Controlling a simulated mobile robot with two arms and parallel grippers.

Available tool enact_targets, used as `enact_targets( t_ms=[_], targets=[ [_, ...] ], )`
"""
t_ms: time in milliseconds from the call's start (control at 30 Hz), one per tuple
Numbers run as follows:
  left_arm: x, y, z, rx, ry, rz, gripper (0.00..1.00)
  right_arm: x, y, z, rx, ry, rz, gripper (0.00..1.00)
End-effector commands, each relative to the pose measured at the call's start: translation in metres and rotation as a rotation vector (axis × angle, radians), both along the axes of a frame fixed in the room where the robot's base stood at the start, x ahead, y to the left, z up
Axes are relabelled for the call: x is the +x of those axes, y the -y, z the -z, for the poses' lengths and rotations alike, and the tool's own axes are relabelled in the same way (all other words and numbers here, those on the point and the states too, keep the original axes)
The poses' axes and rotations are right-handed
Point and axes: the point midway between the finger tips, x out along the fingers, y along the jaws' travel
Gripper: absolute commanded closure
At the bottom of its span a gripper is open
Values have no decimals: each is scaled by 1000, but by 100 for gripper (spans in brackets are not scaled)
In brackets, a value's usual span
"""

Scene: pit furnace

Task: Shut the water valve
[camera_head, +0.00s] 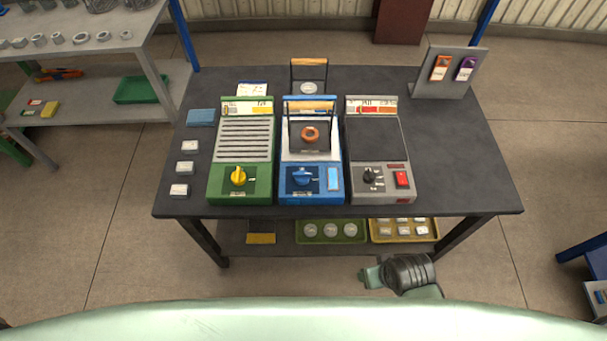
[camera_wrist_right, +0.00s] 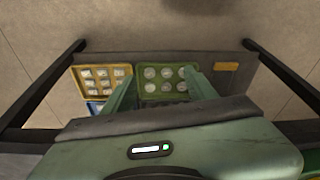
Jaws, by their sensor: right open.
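No label reading water is legible, so I cannot confirm which control is the water valve. A blue knob (camera_head: 302,177) is on the front of the blue unit (camera_head: 312,197), in the middle of the table. A yellow knob (camera_head: 238,176) is on the green unit (camera_head: 240,197) to its left. A black knob (camera_head: 371,175) is on the grey unit (camera_head: 380,198) to its right. My right arm shows in front of the table in the head view. In the right wrist view my right gripper (camera_wrist_right: 162,85) is open and empty, apart from all knobs. My left gripper is not in view.
The dark table (camera_head: 456,165) has free room at its right. A red switch (camera_head: 402,179) is beside the black knob. An orange ring (camera_head: 310,134) is on the blue unit. A tag stand (camera_head: 447,92) is back right. A green tray (camera_head: 330,240) is on the lower shelf.

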Motion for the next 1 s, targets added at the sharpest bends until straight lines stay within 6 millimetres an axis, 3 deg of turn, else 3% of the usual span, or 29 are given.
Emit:
enact_targets(
  t_ms=[200, 300, 667, 900, 1000],
  targets=[
    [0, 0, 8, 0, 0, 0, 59, 29, -32, -61, 68, 19, -10, 43],
    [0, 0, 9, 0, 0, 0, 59, 43, -54, -77, 108, 4, -24, 43],
    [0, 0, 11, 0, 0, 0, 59, 98, -127, -101, 188, -67, -98, 43],
    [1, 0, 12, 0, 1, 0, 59, 161, -180, -122, 147, -155, -160, 43],
    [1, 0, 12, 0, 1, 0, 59, 191, -191, -137, 82, -195, -158, 43]
  ],
)
